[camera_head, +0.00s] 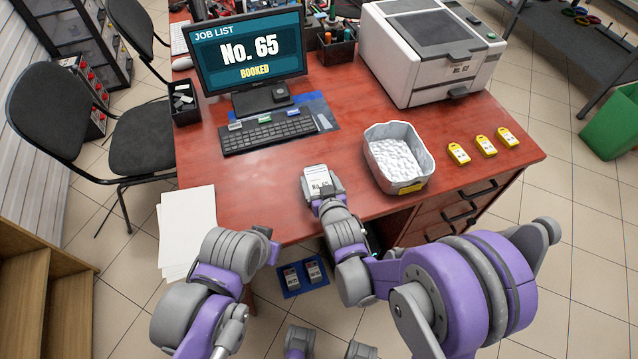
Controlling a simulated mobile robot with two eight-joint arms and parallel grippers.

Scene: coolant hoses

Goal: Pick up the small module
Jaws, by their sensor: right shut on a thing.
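A small white module (315,175) with dark markings on its face is held by my right gripper (319,190), near the front edge of the red desk. The gripper is shut on it and covers its lower part and sides. I cannot tell whether the module touches the desk top. My left arm bends in at the lower left, in front of the desk; its fingers are not visible.
A grey-white bin (426,160) with white filling stands right of my right gripper. Several yellow tags (486,146) lie further right. A keyboard (267,133), monitor (247,55) and printer (432,45) stand behind. Paper sheets (187,225) overhang the left edge. The desk's middle is clear.

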